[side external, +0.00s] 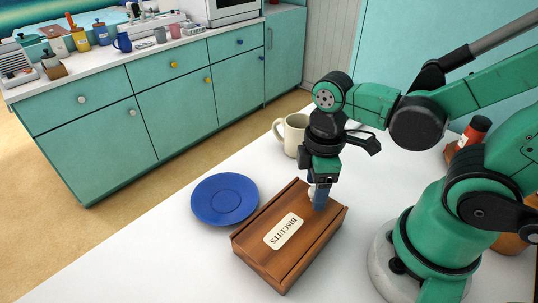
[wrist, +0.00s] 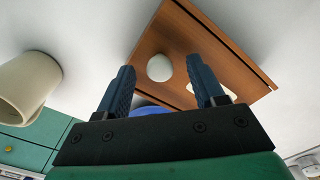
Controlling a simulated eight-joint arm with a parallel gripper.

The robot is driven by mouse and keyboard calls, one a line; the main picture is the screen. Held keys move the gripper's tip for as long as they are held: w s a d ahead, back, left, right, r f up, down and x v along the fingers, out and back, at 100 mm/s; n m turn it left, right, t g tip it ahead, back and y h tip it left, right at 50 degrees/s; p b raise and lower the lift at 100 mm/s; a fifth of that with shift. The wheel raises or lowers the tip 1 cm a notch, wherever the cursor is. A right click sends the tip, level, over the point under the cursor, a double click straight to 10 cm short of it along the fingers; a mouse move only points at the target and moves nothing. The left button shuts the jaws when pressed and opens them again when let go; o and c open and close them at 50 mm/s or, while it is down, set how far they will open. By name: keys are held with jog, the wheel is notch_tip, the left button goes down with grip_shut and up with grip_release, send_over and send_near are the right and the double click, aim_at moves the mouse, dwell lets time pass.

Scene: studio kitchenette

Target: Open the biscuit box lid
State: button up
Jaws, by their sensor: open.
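The biscuit box (side external: 290,270) is a brown wooden box on the white table, with a lid (side external: 268,215) that appears closed. The lid bears a pale label reading "BISCUITS" (side external: 284,231) and a white round knob (side external: 311,190). My gripper (side external: 319,200) points down over the knob end of the lid, its fingers partly hiding the knob. In the wrist view my gripper (wrist: 160,64) has its two blue fingers apart, with the knob (wrist: 159,68) showing between them. I cannot tell exactly how far the fingertips are from the lid.
A blue plate (side external: 224,198) lies close to the left of the box. A cream mug (side external: 291,134) stands behind my gripper; it also shows in the wrist view (wrist: 28,88). The front-left table is clear.

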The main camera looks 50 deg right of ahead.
grip_shut()
dwell(1.4)
